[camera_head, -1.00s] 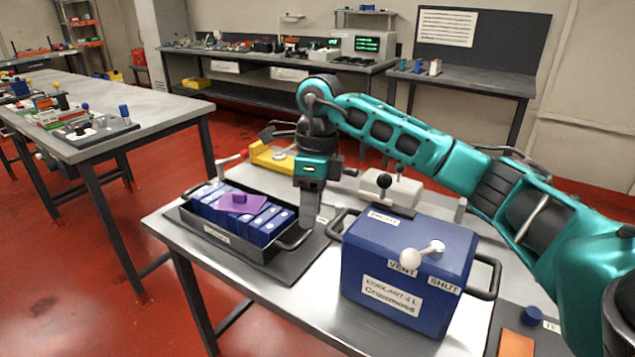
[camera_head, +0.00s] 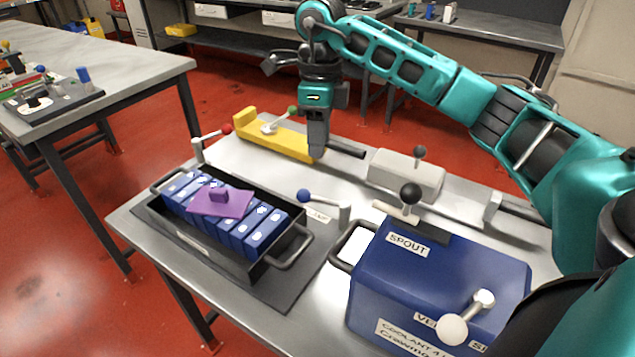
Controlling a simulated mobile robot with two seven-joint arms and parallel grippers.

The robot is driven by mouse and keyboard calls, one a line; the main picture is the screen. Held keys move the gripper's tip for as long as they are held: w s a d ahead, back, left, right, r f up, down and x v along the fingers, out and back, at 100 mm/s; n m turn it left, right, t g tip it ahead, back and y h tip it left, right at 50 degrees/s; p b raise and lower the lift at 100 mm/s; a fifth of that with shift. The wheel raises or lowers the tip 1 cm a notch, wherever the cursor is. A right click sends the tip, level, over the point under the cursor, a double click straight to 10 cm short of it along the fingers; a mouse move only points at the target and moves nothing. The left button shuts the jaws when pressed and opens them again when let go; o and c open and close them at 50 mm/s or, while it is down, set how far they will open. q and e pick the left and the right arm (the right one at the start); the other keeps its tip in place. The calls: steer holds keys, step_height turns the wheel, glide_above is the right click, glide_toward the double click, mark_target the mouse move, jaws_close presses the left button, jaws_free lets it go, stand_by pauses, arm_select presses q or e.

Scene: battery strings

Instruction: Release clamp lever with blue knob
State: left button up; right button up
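The clamp lever with the blue knob (camera_head: 304,196) stands at the back right end of the black tray (camera_head: 215,257). Its arm runs right from the knob to a grey post, with a small label beside it. The tray holds a row of blue battery blocks (camera_head: 263,228) with a purple piece (camera_head: 221,202) on top. My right gripper (camera_head: 317,152) points down behind the blue knob in the picture, near the right end of the yellow block, apart from the lever. Its fingers are edge-on, so their opening does not show. My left gripper is out of view.
A lever with a red knob (camera_head: 226,130) stands behind the tray's left end. A blue coolant box (camera_head: 440,265) with black and white knobs stands at right, near a grey block (camera_head: 405,172).

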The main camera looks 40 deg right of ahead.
mark_target(322, 200)
steer(key=f, duration=1.2)
steer(key=shift+s+a+f, duration=0.15)
steer(key=shift+s+a, duration=0.2)
jaws_close()
stand_by(0.8)
